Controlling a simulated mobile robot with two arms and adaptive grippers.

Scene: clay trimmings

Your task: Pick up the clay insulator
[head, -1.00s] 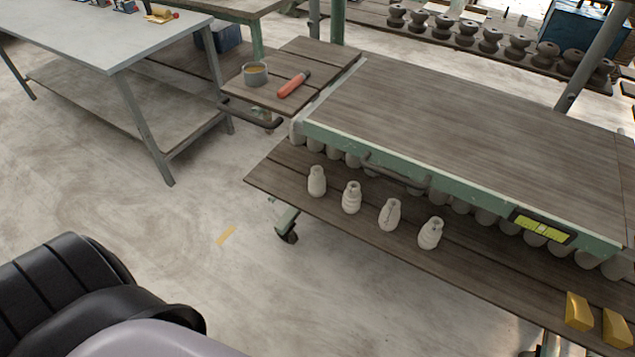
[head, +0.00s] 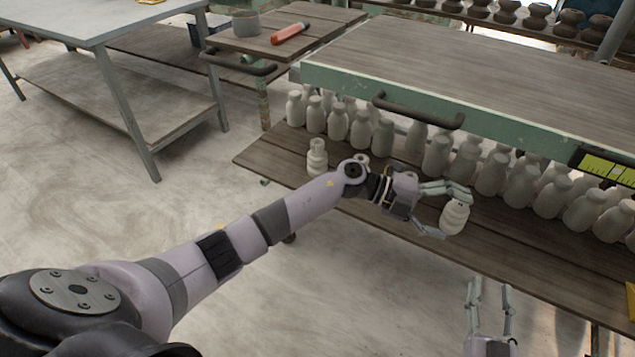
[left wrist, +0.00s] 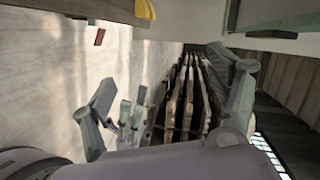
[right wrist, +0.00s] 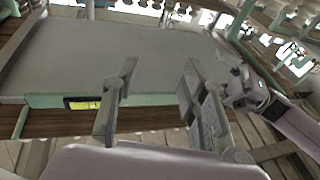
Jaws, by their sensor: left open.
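A pale ribbed clay insulator (head: 456,221) is at the front of the lower wooden shelf in the head view. My left gripper (head: 458,214) is open, with one finger above and one below the insulator at its tips. Whether they touch it I cannot tell. In the left wrist view my left gripper (left wrist: 165,105) shows spread fingers, but I cannot make out the insulator there. Another insulator (head: 317,158) stands further left; one more (head: 362,159) is mostly hidden behind my left arm. My right gripper (head: 491,292) is open and empty, low in the head view; it also shows in the right wrist view (right wrist: 157,85).
Several pale bottle-shaped pieces (head: 437,155) stand in rows behind, under the green-edged tabletop (head: 450,55) with its dark handle (head: 418,112). A yellow-green level (head: 608,168) is on that edge. Left is a grey table (head: 80,22); the floor in front is open.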

